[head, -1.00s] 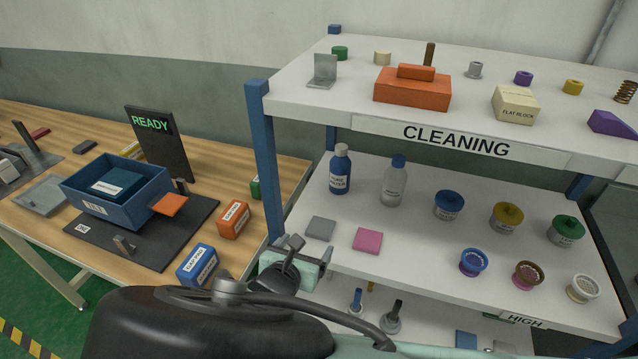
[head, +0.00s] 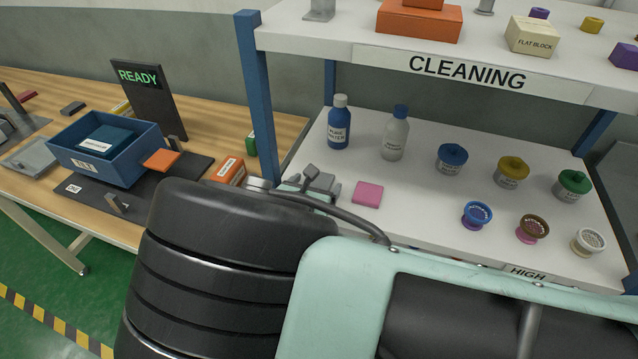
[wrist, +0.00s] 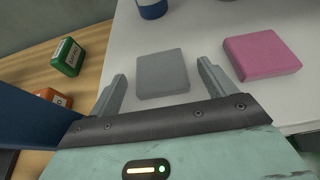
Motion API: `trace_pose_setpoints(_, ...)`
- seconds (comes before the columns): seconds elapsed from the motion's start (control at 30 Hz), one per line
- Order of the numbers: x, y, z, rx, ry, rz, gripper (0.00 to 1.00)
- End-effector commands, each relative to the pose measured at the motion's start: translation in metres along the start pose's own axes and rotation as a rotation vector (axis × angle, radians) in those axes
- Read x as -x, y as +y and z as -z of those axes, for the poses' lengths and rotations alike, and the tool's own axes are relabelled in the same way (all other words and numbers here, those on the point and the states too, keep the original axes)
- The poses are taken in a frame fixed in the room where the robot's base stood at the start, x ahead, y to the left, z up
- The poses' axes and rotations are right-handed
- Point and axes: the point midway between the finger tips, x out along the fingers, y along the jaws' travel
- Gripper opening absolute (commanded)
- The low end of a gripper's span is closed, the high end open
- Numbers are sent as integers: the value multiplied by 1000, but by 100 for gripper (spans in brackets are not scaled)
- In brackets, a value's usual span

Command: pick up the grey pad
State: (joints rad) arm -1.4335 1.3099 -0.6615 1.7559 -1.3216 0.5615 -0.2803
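The grey pad (wrist: 162,74) is a flat square lying on the white middle shelf, seen in the wrist view between and just beyond my gripper's fingers. My gripper (wrist: 166,86) is open and empty, its two fingers spread wider than the pad. In the head view my gripper (head: 312,180) is over the left front part of the shelf, largely behind my arm. There the grey pad is mostly or wholly hidden by my gripper. I cannot tell whether the fingers touch the shelf.
A pink pad (wrist: 261,54) lies right of the grey pad. A blue bottle (head: 339,124) and a clear bottle (head: 396,135) stand behind. A blue post (head: 256,95) rises at the shelf's left. The upper shelf (head: 455,68) hangs above.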

Motion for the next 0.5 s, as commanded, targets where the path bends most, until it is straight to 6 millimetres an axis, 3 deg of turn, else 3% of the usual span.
trace_pose_setpoints(0.03, 0, 0, 0, 0, 0, 0, 70)
trace_pose_setpoints(0.17, 0, 0, 0, 0, 0, 0, 36)
trace_pose_setpoints(0.5, 0, 0, -1, 0, 0, 1, 36)
